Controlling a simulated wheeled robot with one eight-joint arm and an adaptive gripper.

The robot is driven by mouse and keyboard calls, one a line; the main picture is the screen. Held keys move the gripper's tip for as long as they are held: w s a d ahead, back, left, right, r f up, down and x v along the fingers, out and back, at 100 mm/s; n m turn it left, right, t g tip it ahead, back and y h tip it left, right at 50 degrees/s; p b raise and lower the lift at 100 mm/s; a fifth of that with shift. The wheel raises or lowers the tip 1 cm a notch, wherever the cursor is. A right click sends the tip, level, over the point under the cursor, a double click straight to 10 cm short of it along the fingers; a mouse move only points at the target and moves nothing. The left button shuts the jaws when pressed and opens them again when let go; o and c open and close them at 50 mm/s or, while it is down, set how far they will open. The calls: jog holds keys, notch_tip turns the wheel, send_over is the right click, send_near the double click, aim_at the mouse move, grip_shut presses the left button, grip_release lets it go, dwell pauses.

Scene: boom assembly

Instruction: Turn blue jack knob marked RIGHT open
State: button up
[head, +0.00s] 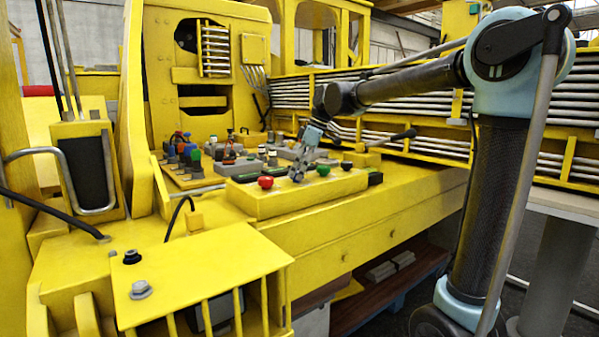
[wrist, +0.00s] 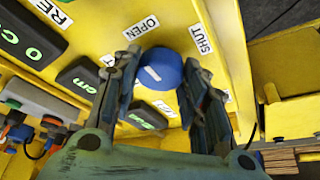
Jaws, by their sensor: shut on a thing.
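In the wrist view, the blue knob (wrist: 160,66) is round and has a small pale mark on its face. It sits on the yellow panel between an OPEN label (wrist: 141,28) at its upper left and a SHUT label (wrist: 201,38) at its upper right. My gripper (wrist: 162,72) has one finger on each side of the knob and is shut on it. A white label below the knob is partly hidden, so I cannot read it. In the head view, my gripper (head: 297,175) is down at the yellow control box (head: 300,196), and the knob is hidden there.
More small coloured controls (head: 190,155) lie behind to the left.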

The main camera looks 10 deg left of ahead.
jog(key=shift+w, duration=0.1)
dwell(0.3)
jog(key=o, duration=1)
jog(key=shift+o, duration=0.2)
jog(key=v, duration=1.2)
jog(key=shift+d+f, duration=0.1)
